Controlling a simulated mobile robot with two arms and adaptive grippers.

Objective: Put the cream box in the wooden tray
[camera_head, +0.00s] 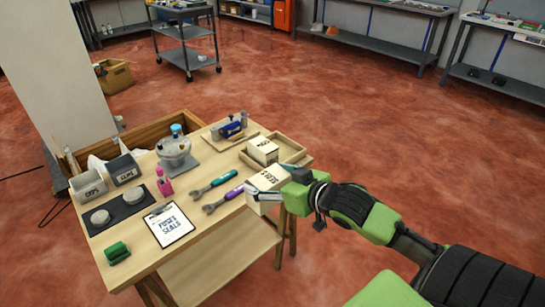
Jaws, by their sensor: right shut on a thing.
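A wooden tray (299,153) with low walls stands at the right back of the workbench. One cream box (263,148) with a dark label sits inside it. A second labelled cream box (268,176) is in the grip of my right gripper (272,189), at the tray's near side by the bench's right edge. My right gripper is shut on this box and partly hides its right end. I cannot tell whether the held box touches the tray wall or the bench. My left gripper is not in view.
Two wrenches (222,198) lie left of the held box. A blue device on a board (229,128) stands behind the tray.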

